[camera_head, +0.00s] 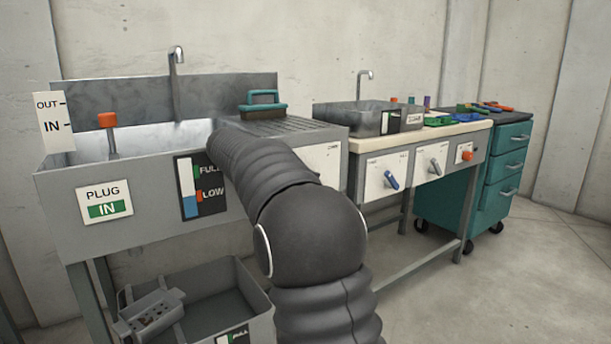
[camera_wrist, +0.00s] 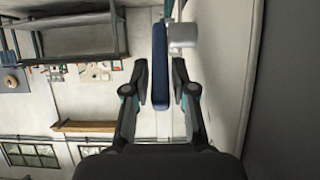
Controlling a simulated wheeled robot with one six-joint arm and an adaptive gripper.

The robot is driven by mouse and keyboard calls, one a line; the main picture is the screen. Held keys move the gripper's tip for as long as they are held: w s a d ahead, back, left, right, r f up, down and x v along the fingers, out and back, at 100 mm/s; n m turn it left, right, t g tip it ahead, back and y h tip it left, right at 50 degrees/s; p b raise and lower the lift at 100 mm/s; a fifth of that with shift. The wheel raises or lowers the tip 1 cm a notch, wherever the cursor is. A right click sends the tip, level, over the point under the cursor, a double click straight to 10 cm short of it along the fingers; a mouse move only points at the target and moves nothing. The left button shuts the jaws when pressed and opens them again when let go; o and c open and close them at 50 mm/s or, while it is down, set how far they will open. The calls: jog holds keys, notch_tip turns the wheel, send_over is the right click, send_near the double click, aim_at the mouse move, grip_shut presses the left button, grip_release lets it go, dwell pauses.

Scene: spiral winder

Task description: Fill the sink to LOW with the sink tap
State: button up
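The grey sink (camera_head: 100,228) stands at left, with its tap spout (camera_head: 177,85) above the basin. Its gauge (camera_head: 187,190) is white above and blue below. The blue top is close to the orange LOW mark (camera_head: 200,196), under the green FULL mark. The plug sign (camera_head: 104,204) reads IN. An orange-topped plug rod (camera_head: 108,126) stands in the basin. In the wrist view, my gripper (camera_wrist: 160,84) is open, its fingers either side of a blue lever (camera_wrist: 162,68) with narrow gaps. In the head view my arm hides the gripper and lever.
A grey bin (camera_head: 240,298) with a perforated basket (camera_head: 152,312) is below the sink. The floor at right is clear.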

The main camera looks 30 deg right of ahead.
jog(key=shift+a, duration=0.1)
jog(key=v, duration=1.2)
dwell(0.4)
jog(key=s+a+f+n+t+y+p, duration=0.1)
jog(key=s+a+f+n+y+p, duration=0.2)
jog(key=s, duration=0.8)
jog(key=s+a+f+n+t+y+p, duration=0.1)
jog(key=s+a+f+n+y+p, duration=0.2)
jog(key=s+n, duration=0.5)
jog(key=s+a+f+n+t+y+p, duration=0.2)
jog(key=s+a+f+n+y+p, duration=0.1)
jog(key=s, duration=1.2)
notch_tip(320, 180, down, 4)
jog(key=a+n+y, duration=0.1)
jog(key=n+y, duration=0.1)
jog(key=y, duration=0.1)
jog(key=shift+s+a+n+y, duration=0.15)
jog(key=shift+n+y, duration=0.25)
